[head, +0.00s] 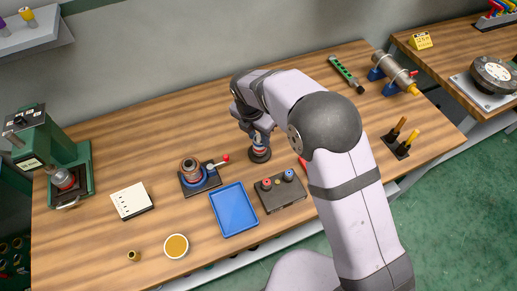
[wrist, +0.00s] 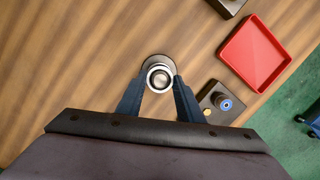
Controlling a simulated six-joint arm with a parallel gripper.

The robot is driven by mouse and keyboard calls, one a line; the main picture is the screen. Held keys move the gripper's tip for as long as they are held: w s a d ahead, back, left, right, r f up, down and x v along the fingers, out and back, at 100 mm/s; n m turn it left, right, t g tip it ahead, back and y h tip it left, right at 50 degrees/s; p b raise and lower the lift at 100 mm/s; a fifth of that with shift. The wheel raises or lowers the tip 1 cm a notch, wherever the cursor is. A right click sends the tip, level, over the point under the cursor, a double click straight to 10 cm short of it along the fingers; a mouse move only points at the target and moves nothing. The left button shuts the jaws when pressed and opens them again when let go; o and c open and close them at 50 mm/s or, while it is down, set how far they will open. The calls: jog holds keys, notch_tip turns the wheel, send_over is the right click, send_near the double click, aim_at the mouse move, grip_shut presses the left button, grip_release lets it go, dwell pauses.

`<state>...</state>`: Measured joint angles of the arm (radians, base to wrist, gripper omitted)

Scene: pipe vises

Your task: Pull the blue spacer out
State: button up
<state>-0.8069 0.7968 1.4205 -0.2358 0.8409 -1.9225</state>
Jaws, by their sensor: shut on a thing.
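My gripper (wrist: 160,82) points down with its two fingers closed on a round part with a pale metal ring rim (wrist: 160,68) and a grey centre, seen from above in the wrist view. In the head view this is at the top of a small upright stack on a round dark base (head: 260,156). The stack shows red and bluish bands, partly covered by my gripper. I cannot tell whether the gripped part is the blue spacer. A blue ring (head: 289,174) also sits on a dark block, and it shows in the wrist view (wrist: 226,104).
The dark block (head: 281,196) also carries a red ring. A blue tray (head: 234,228) lies left of it. A red tray (wrist: 226,54) lies near the table edge, mostly behind my arm in the head view. A small vise (head: 204,186) with a red-tipped handle stands left of the stack.

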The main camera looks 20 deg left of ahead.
jog(key=shift+r+p, duration=0.75)
jog(key=shift+p, duration=0.05)
dwell(0.4)
jog(key=shift+r+p, duration=1.8)
jog(key=shift+r, duration=0.15)
jog(key=shift+f, duration=0.1)
